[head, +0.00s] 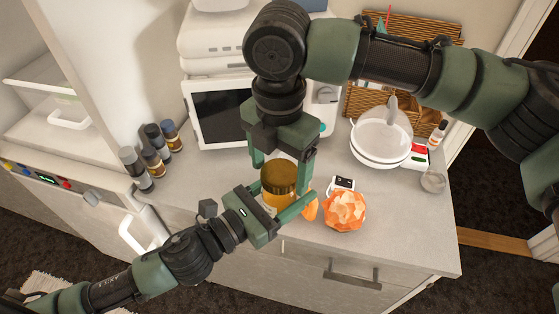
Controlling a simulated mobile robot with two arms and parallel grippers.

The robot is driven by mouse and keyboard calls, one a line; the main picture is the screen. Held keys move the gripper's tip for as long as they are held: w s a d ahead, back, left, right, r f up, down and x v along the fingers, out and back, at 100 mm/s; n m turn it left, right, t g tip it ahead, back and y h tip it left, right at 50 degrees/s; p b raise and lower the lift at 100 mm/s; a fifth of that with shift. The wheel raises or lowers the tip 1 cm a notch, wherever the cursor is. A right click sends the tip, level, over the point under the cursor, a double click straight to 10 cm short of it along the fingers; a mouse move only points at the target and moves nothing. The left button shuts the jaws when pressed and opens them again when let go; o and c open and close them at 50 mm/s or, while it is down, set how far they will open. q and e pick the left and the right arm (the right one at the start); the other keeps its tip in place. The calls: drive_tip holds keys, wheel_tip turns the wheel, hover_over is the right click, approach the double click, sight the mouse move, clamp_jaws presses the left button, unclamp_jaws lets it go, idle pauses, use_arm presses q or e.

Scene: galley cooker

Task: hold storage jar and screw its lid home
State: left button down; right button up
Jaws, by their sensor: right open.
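The storage jar (270,202) stands upright on the counter near its front edge, with an amber-brown lid (279,175) on top. The lid looks level; whether its thread is tight cannot be seen. My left gripper (286,196) comes in low from the left, its fingers shut on the jar's body from both sides. My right gripper (284,168) points down from above, with its fingers apart on either side of the lid. A gap shows between the lid and its right finger. Much of the jar's body is hidden by the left gripper.
A microwave (222,117) is behind. A white pan with a glass lid (381,142) sits on a scale at the right. Several spice jars (152,158) stand at the left.

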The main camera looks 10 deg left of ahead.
drive_tip(key=c, duration=1.5)
drive_tip(key=shift+o, duration=0.2)
drive_tip(key=m, duration=1.1)
drive_tip(key=shift+m, duration=0.3)
drive_tip(key=m, duration=0.3)
drive_tip(key=shift+m, duration=0.3)
drive_tip(key=o, duration=1.6)
drive_tip(key=shift+o, duration=0.2)
